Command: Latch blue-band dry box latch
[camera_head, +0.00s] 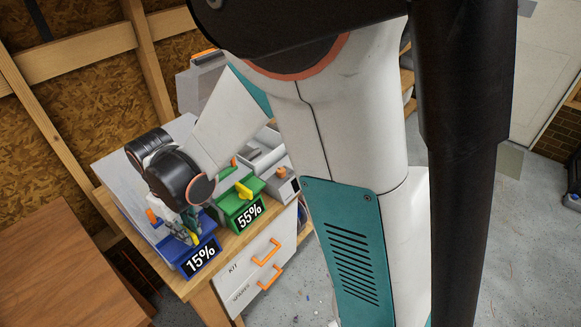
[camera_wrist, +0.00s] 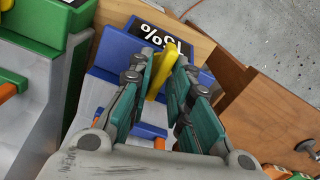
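The blue-band dry box has a blue front (camera_head: 208,248) with a 15% label (camera_head: 201,259) and sits at the left end of the bench. Its yellow latch (camera_head: 192,239) is partly hidden by my gripper (camera_head: 184,220) in the head view. In the wrist view the yellow latch (camera_wrist: 158,78) stands between the two fingers of my gripper (camera_wrist: 161,68), in front of the label (camera_wrist: 160,40). The fingers are apart, one on each side of the latch; whether they touch it is unclear.
A green-band dry box (camera_head: 238,205) with a 55% label and yellow latch stands just right of the blue one. Drawers with orange handles (camera_head: 265,253) are below. A wooden table (camera_head: 62,265) is at the left; grey floor (camera_head: 510,250) is open at the right.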

